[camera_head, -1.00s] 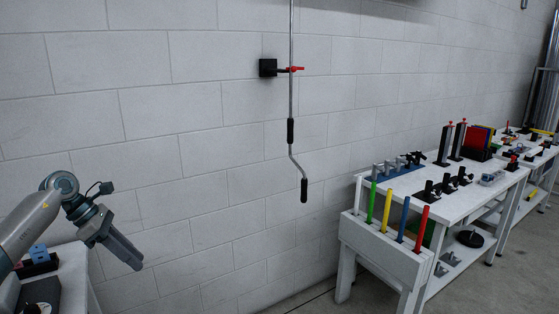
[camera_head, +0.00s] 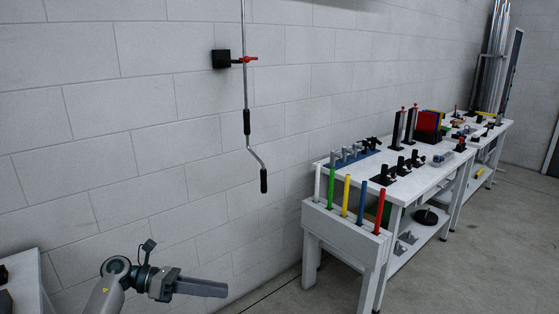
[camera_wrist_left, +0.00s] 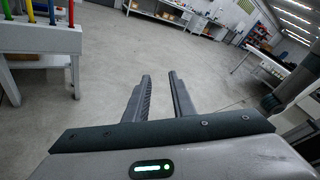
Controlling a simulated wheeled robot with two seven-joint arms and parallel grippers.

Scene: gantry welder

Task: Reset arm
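My left gripper (camera_head: 205,288) is at the lower left of the head view, in front of the block wall and pointing right. In the left wrist view its two fingers (camera_wrist_left: 160,95) stand apart with only bare floor between them, so it is open and empty. It touches nothing. My right gripper is in neither view.
A crank rod (camera_head: 247,120) hangs on the wall from a black bracket (camera_head: 222,59). A white workbench (camera_head: 345,237) with coloured rods and clamps stands at the right. A white table edge (camera_head: 42,285) is at the lower left. The floor (camera_head: 470,270) at the right is clear.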

